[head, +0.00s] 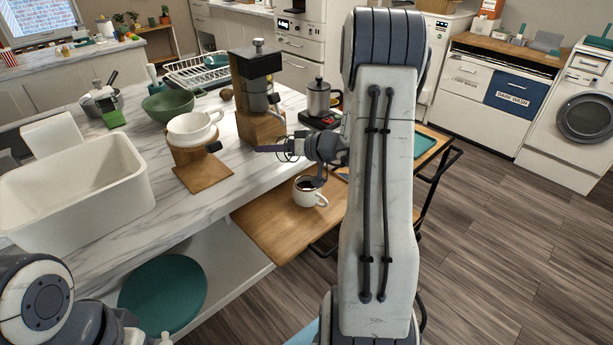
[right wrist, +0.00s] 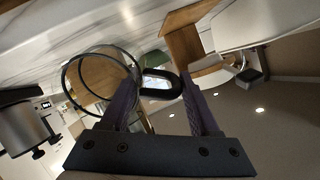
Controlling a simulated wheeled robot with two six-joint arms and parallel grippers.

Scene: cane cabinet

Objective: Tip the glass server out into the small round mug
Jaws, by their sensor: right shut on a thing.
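My right gripper (head: 278,149) is above and slightly left of the small round mug, partly hidden by my right arm. In the right wrist view, its fingers (right wrist: 168,100) are shut on the dark loop handle (right wrist: 163,86) of the glass server. The clear server shows mainly as thin round rims (right wrist: 98,82) beside the fingers; its glass is faint in the head view. The wrist view is strongly rolled, and I see no liquid in the server. The white mug (head: 319,198) stands upright on a wooden board, with dark liquid inside. My left gripper is out of view.
The wooden board (head: 265,225) juts from the marble counter (head: 130,225). Left of the mug, a white dripper (head: 194,127) sits on a wooden stand (head: 205,174). A grinder (head: 256,64) and a steel kettle (head: 319,98) stand behind. A white basin (head: 95,190) is at left.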

